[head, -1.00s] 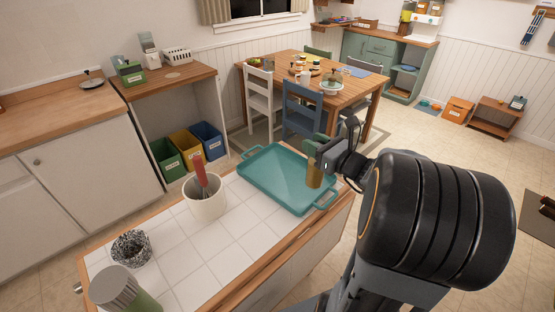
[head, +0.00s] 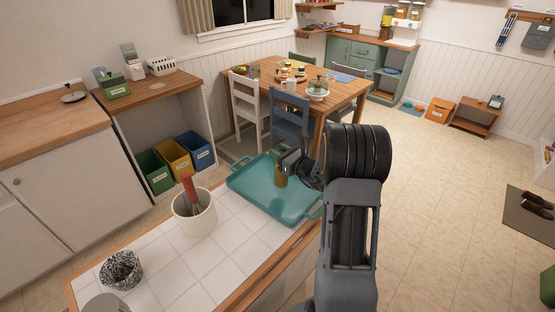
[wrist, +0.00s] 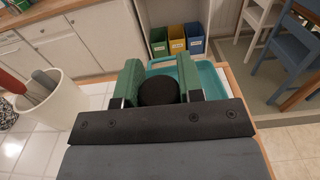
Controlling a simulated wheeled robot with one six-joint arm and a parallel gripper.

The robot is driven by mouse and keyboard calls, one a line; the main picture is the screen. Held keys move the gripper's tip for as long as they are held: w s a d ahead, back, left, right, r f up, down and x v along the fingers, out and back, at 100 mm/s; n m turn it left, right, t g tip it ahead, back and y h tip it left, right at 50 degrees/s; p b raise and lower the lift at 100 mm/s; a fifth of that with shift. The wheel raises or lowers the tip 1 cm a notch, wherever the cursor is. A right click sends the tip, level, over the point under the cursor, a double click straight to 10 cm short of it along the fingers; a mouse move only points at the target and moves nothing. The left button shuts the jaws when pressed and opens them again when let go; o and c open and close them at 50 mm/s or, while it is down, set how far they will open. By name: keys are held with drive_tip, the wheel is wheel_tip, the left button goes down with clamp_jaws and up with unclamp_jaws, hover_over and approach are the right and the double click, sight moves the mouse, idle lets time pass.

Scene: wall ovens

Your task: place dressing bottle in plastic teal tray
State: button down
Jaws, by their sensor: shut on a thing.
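The dressing bottle (head: 281,177) is olive-brown and upright in the head view. Its round black cap (wrist: 158,92) shows in the wrist view between my two green fingers. My gripper (head: 284,162) is shut on the bottle's top; it also shows in the wrist view (wrist: 158,82). The teal plastic tray (head: 262,197) lies on the white-tiled counter, and part of it shows in the wrist view (wrist: 209,79). The bottle appears inside the tray's outline. I cannot tell whether its base touches the tray floor.
A cream crock (head: 194,216) with a red-handled utensil stands left of the tray. A speckled black-and-white pot (head: 121,270) stands nearer on the tiled counter (head: 216,257). Green, yellow and blue bins and a dining table (head: 335,92) with chairs lie beyond.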

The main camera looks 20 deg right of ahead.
drive_tip(key=shift+w+f+p, duration=0.15)
drive_tip(key=shift+f+p, duration=0.1)
drive_tip(key=shift+f, duration=0.4)
drive_tip(key=shift+w+f+p, duration=0.15)
drive_tip(key=shift+f+p, duration=0.05)
drive_tip(key=shift+f, duration=1.1)
drive_tip(key=shift+f, duration=0.1)
drive_tip(key=c, duration=0.8)
unclamp_jaws()
drive_tip(key=shift+o, duration=0.2)
